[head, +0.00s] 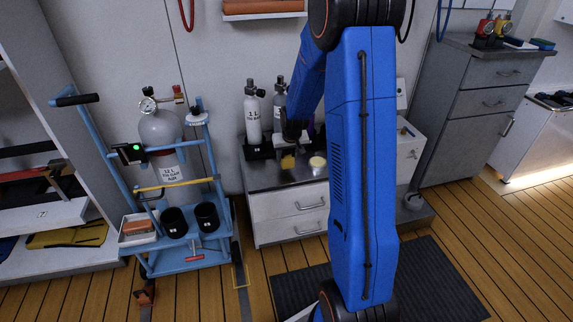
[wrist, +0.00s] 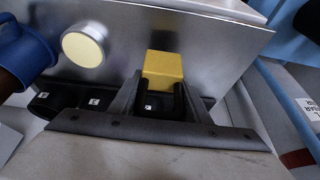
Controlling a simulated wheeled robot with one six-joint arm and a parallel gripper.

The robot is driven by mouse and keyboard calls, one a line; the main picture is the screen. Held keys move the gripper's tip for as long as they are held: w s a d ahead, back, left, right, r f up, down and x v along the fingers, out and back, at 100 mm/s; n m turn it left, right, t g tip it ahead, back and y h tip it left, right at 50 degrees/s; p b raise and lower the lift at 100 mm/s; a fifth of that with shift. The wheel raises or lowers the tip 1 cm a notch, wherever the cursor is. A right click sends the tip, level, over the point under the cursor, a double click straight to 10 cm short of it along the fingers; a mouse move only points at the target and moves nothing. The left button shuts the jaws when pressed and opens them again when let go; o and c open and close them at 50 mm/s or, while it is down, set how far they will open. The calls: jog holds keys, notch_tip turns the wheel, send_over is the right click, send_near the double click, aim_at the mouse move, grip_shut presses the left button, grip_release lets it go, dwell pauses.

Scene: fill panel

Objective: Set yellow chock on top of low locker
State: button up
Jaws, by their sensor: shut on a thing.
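The low locker (head: 270,179) has a bare metal top and pale drawers. Its top also fills the upper part of the wrist view (wrist: 215,62). My gripper (head: 289,150) is over the locker top, pointing down. In the wrist view my gripper (wrist: 163,97) is shut on the yellow chock (wrist: 163,68), which sits between the dark fingers. The chock also shows small in the head view (head: 288,162), at or just above the metal top. I cannot tell whether it touches. The fingers hide its lower part.
A pale yellow round piece (head: 317,162) stands on the locker top beside the chock. Grey bottles (head: 252,116) stand in a black rack at the back. A blue cart (head: 190,253) with a large cylinder is on the left. My arm hides the locker's right part.

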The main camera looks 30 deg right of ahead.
jog(key=shift+f, duration=1.95)
jog(key=o, duration=1.3)
